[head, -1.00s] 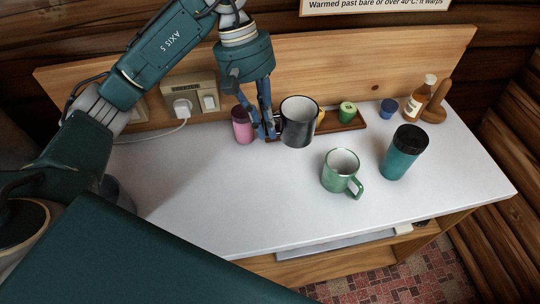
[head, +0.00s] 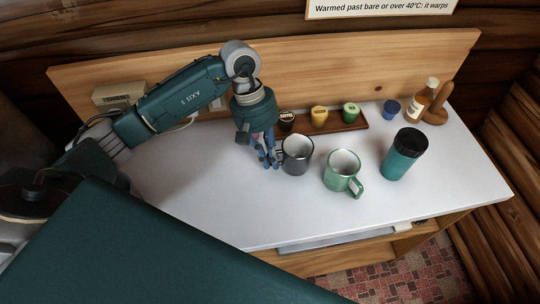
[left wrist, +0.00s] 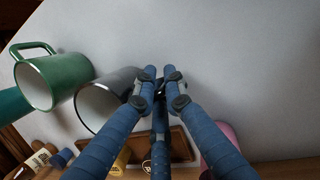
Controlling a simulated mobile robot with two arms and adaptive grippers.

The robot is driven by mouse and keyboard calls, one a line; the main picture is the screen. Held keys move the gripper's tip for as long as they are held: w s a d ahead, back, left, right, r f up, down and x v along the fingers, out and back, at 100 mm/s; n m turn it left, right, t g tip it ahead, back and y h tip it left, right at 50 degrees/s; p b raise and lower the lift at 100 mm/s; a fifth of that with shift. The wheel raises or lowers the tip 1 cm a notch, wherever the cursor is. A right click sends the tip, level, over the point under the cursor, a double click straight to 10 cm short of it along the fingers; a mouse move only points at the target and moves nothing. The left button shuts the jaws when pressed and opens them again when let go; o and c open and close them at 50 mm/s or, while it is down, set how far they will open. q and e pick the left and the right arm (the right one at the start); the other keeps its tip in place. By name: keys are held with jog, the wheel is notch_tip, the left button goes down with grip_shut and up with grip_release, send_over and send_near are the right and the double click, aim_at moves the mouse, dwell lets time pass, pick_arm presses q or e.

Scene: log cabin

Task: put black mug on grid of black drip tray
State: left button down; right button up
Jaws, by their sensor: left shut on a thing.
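The black mug (head: 297,157) is upright at the middle of the white counter, left of a green mug. My left gripper (head: 272,158) is at its left side, shut on its handle. In the left wrist view the fingertips (left wrist: 159,78) close at the side of the black mug (left wrist: 106,98), and the fingers hide most of the handle. I cannot tell whether the mug's base touches the counter. I cannot make out a black drip tray in either view. My right gripper is not in view.
The green mug (head: 342,172) stands close to the black mug's right, with a teal tumbler (head: 403,155) beyond. Behind are a wooden tray (head: 337,125) with pods, a blue cup (head: 390,108) and a bottle (head: 420,102). A pink thing (left wrist: 222,138) shows in the wrist view. The counter's left front is clear.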

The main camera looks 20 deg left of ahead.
pick_arm(q)
jog(key=shift+f+b, duration=0.15)
jog(key=shift+b, duration=0.15)
jog(key=c, duration=1.8)
grip_release()
